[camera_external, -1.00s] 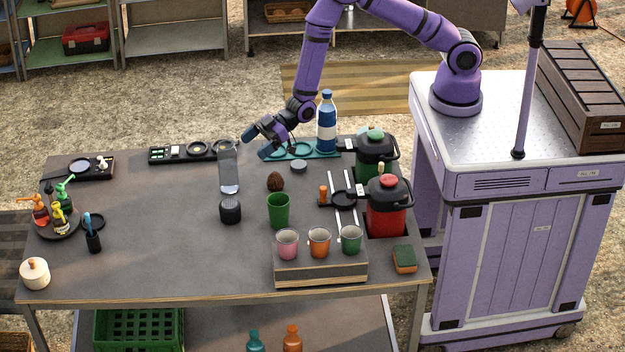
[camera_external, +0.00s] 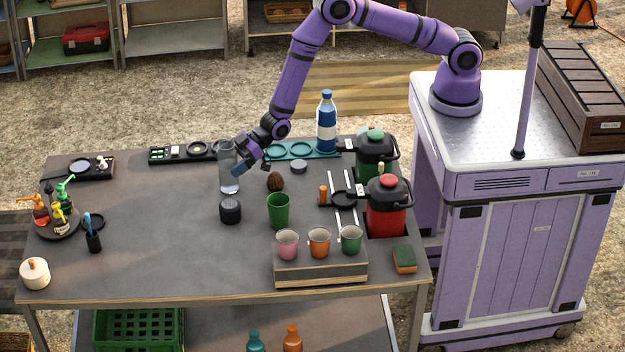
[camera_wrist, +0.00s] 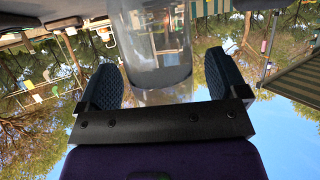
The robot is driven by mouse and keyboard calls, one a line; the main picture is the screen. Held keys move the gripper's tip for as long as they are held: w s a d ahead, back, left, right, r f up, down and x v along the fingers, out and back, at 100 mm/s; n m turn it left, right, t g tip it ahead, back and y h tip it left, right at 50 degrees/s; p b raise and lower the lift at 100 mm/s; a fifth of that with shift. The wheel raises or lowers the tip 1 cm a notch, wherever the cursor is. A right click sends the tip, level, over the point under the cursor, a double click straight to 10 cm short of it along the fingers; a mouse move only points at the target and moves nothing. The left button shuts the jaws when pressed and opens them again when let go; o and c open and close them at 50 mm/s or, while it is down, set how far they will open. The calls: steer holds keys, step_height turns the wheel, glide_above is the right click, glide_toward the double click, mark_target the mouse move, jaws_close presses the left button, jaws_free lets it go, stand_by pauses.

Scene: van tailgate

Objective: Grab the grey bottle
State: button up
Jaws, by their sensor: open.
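The grey bottle (camera_external: 227,158) is a see-through, smoky upright cylinder at the back left-middle of the table. My gripper (camera_external: 239,168) is open at its right side, low above the table, and covers part of it. In the wrist view the bottle (camera_wrist: 155,55) stands between and just beyond the two dark finger pads of my gripper (camera_wrist: 164,82).
A black ribbed cylinder (camera_external: 230,211) stands just in front of the bottle. A brown cone-like object (camera_external: 275,181) and a green cup (camera_external: 278,210) are to the right. A blue-and-white bottle (camera_external: 327,122) stands behind, on a teal holder (camera_external: 288,151). The table's left middle is clear.

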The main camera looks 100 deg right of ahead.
steer(key=c, duration=1.2)
steer(key=shift+r, duration=0.2)
